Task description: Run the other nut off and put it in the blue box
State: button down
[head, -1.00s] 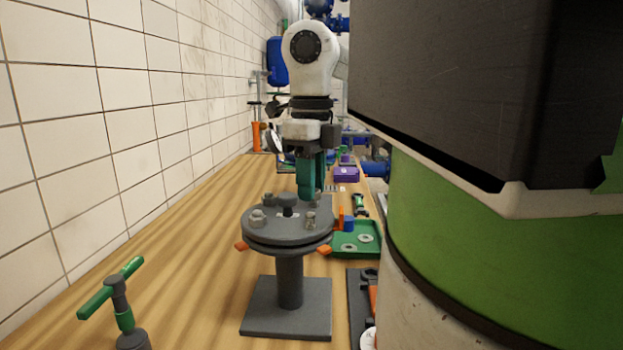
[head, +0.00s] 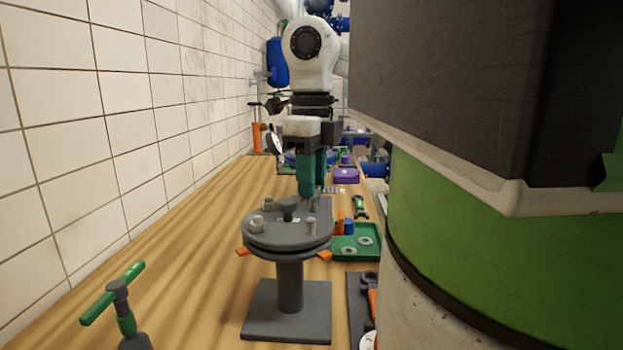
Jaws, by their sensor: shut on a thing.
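A grey round flange (head: 288,239) stands on a pedestal on the wooden bench. Grey nuts sit on it at the front left (head: 257,224) and back left (head: 268,203). A threaded stud (head: 311,227) stands at the front right. My gripper (head: 312,192) points straight down over the flange's back right edge, its green fingers shut on the nut at the back right stud (head: 316,204). The fingers hide most of this nut, and I cannot tell whether it is still on the thread. A small blue object (head: 349,226) stands by the green tray; I cannot tell if it is the blue box.
The green tray (head: 343,254) with washers lies right of the flange. A purple box (head: 346,176) and a green wrench (head: 360,206) are farther back. A green T-handled tool (head: 118,300) stands at the front left. A tiled wall borders the bench on the left.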

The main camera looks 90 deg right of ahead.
jog(key=shift+r+p, duration=1.35)
jog(key=shift+r, duration=0.7)
